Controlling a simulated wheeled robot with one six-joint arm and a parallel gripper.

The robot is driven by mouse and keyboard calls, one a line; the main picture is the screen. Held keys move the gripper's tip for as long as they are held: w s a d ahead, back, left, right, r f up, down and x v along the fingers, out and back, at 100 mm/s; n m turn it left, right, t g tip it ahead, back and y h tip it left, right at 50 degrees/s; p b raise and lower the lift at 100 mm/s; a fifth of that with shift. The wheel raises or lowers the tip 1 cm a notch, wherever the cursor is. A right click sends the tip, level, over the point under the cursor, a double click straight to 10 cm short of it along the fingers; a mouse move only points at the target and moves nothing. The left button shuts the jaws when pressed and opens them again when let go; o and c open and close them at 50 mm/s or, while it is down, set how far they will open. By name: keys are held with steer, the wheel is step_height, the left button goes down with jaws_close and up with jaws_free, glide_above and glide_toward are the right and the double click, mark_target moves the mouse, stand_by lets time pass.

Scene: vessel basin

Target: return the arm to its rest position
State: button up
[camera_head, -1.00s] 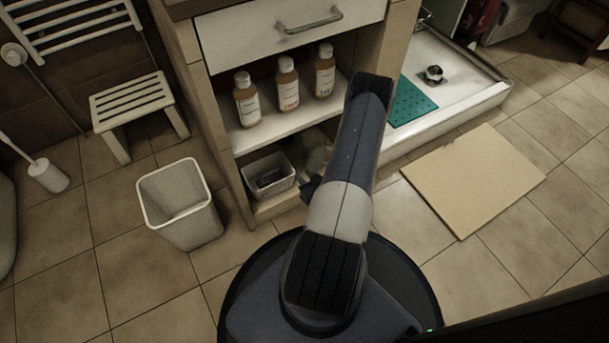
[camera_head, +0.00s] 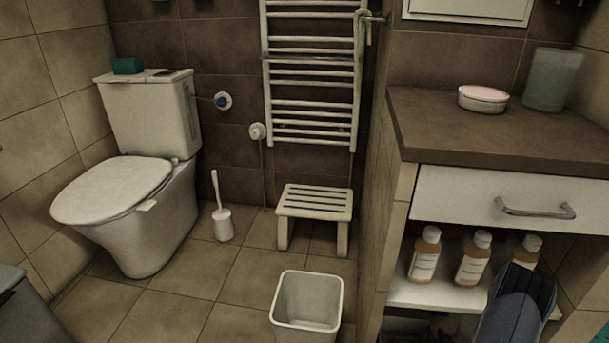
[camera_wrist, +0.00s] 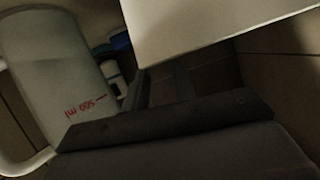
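My arm (camera_head: 517,305) shows only in part at the bottom right of the head view, in front of the cabinet's open shelf. My gripper (camera_wrist: 162,88) is out of the head view. In the wrist view its dark body fills the bottom, with dark shapes reaching forward from it. I cannot tell whether the fingers are apart or closed, and no held object is clearly seen. A pale measuring jug (camera_wrist: 45,65) with a red 500 ml mark and a handle is at the left of the wrist view. A white panel (camera_wrist: 200,22) is at the top.
The cabinet has a brown top (camera_head: 500,130), a drawer (camera_head: 455,198) and several bottles (camera_head: 471,260) on its shelf. A waste bin (camera_head: 307,300), a slatted stool (camera_head: 315,203), a toilet brush (camera_head: 222,222) and a toilet (camera_head: 130,210) stand left of it. Floor between toilet and bin is clear.

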steer(key=shift+r, duration=1.05)
